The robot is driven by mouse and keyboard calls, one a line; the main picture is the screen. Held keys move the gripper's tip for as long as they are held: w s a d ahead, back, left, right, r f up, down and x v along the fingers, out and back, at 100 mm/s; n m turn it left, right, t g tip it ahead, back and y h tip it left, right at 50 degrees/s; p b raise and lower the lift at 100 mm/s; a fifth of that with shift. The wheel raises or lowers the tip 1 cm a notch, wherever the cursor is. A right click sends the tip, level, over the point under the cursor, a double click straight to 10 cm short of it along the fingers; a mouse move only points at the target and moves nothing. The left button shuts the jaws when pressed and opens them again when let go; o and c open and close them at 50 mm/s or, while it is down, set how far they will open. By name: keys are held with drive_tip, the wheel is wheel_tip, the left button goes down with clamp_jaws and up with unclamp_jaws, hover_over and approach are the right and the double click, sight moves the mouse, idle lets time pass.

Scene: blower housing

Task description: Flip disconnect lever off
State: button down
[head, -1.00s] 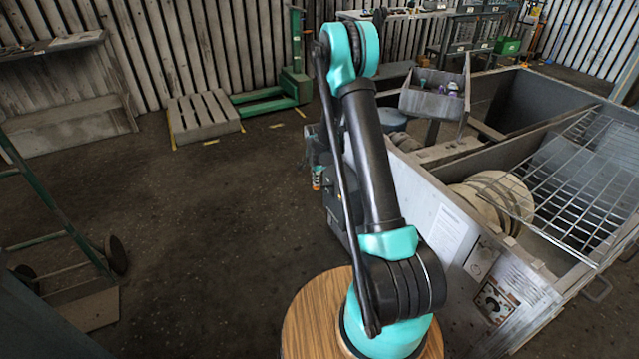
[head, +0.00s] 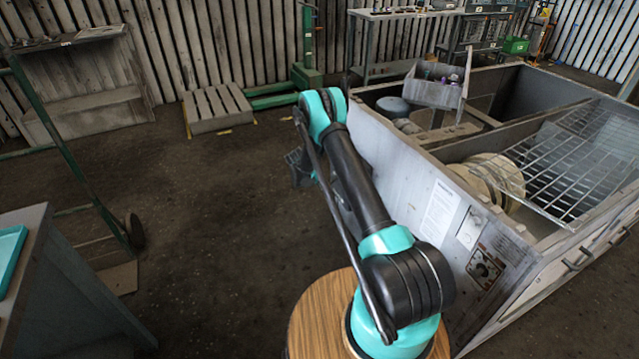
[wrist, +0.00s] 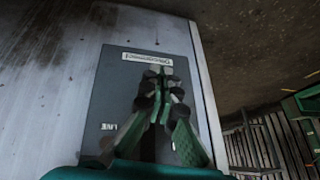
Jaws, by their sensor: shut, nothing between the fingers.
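A dark grey panel (wrist: 116,85) is fixed to a pale, worn metal face in the wrist view. It has a light label plate (wrist: 152,59) along its upper part and small pale lettering (wrist: 108,127) at lower left. My gripper (wrist: 158,75) is shut and empty in front of the panel, its tips just below the label plate. I cannot tell whether the tips touch the panel. No disconnect lever can be made out; my fingers cover the panel's middle. In the head view my gripper is largely hidden behind my arm, beside the housing's left wall.
The large grey housing (head: 400,170) stands at right, with round discs (head: 495,180) and a wire rack (head: 575,165) in it. A pallet (head: 215,108) lies at the back. A hand truck (head: 75,180) and a bench (head: 70,285) stand at left. The middle floor is clear.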

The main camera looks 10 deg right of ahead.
drive_tip(key=shift+d+f, duration=0.25)
drive_tip(key=shift+f, duration=0.55)
drive_tip(key=shift+d, duration=0.1)
